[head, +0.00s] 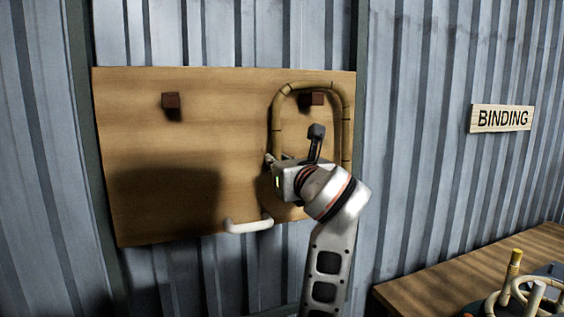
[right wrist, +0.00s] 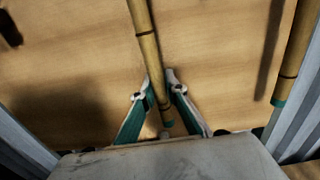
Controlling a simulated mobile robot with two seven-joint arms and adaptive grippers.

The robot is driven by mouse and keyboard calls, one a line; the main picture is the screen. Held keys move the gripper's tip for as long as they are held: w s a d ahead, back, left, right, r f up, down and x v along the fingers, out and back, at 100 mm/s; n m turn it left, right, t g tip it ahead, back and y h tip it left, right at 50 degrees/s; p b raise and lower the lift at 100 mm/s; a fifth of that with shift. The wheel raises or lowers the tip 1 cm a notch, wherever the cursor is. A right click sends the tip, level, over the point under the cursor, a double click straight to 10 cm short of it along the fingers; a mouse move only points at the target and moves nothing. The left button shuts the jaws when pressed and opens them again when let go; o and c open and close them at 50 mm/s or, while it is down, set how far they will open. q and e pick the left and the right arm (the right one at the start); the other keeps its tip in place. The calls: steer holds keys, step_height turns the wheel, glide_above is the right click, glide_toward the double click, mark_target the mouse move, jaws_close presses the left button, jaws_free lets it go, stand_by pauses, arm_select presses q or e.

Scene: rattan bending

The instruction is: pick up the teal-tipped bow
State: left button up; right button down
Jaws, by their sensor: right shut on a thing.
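The bow is a rattan rod (head: 277,118) bent into an upside-down U, with dark bands, in front of the right part of a wooden board. Its arch passes just over the right dark peg (head: 317,99); I cannot tell whether they touch. In the right wrist view one leg (right wrist: 149,52) runs down between my fingers, and the other leg (right wrist: 293,60) stands apart at right with a teal end. My right gripper (right wrist: 161,86) is shut on the near leg, close to its teal lower tip. In the head view my wrist hides the lower legs. My left gripper is out of view.
The wooden board (head: 140,150) hangs on a corrugated metal wall, with an empty left peg (head: 171,100). A white bent bar (head: 248,224) is at its lower edge. A BINDING sign (head: 502,118) hangs at right, above a wooden table (head: 420,290) with ring-shaped items.

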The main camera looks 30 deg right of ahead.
step_height(320, 180, up, 27)
steer(key=p, duration=0.1)
stand_by(0.4)
steer(key=shift+f, duration=0.15)
stand_by(0.7)
